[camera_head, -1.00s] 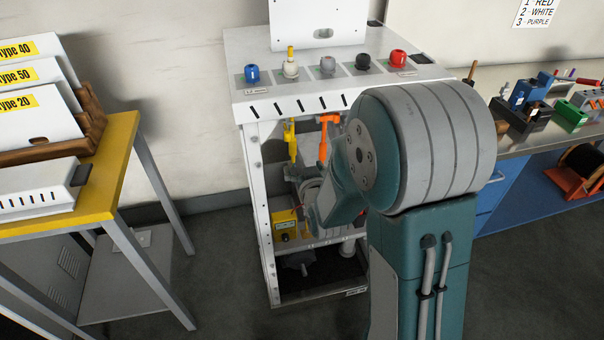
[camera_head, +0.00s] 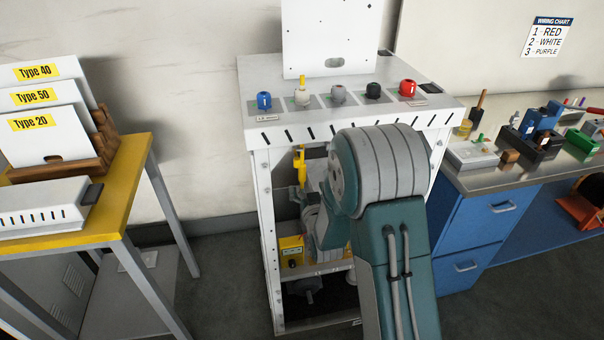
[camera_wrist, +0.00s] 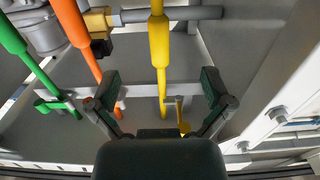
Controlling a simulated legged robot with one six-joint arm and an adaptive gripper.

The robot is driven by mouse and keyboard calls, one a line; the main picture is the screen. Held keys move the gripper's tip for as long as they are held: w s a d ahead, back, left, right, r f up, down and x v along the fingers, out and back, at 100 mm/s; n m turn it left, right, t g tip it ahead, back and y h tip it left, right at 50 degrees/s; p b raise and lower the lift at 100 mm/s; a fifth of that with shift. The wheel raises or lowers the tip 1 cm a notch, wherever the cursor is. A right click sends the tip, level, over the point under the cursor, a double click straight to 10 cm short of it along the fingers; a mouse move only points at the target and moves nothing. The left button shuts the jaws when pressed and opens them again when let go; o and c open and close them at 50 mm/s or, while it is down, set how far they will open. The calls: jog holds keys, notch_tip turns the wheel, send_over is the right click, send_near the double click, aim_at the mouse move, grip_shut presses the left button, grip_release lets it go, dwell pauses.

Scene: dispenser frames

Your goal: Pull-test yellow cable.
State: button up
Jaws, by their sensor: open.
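The yellow cable (camera_head: 301,167) hangs under the top of the white dispenser frame (camera_head: 258,205) in the head view. In the wrist view the yellow cable (camera_wrist: 160,45) has a thick upper part and a thinner lower end. My gripper (camera_wrist: 160,88) is open, with its two dark green fingers spread to either side of the yellow cable in the picture. I see no finger touching it, and the depth between them is hard to judge. An orange cable (camera_wrist: 78,38) and a green cable (camera_wrist: 12,38) are to the left.
Blue, white, grey, black and red knobs (camera_head: 408,88) line the dispenser's top. A grey pipe with a brass fitting (camera_wrist: 100,20) crosses behind the cables. A metal rail (camera_wrist: 285,110) is at the right. A yellow-topped table (camera_head: 130,170) and blue cabinet (camera_head: 495,225) flank the dispenser.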

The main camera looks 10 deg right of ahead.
aim_at(303, 175)
jog(key=shift+w, duration=3.25)
grip_shut()
